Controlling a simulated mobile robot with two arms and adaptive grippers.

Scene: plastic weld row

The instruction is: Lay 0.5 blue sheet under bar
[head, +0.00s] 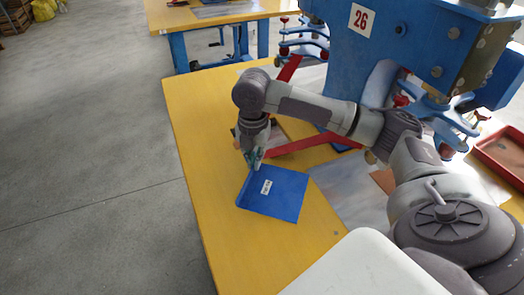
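A blue sheet (279,196) with a small white label (266,187) lies near the left edge of the yellow table; the label's print is too small to read. My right gripper (254,160) points down at the sheet's upper left edge, its fingertips at or just above it. The view does not show whether the fingers are closed on the sheet. The blue welding machine (362,60) marked 26 stands to the right, with red bars (312,143) low in front of it. My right arm hides much of the machine's lower part. My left gripper is out of view.
The yellow table (205,150) is bare along its left side. A grey metal plate (335,195) lies right of the sheet. Another blue piece (340,146) shows partly behind my arm. A red tray (503,150) sits at far right. A second yellow table (215,12) stands behind.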

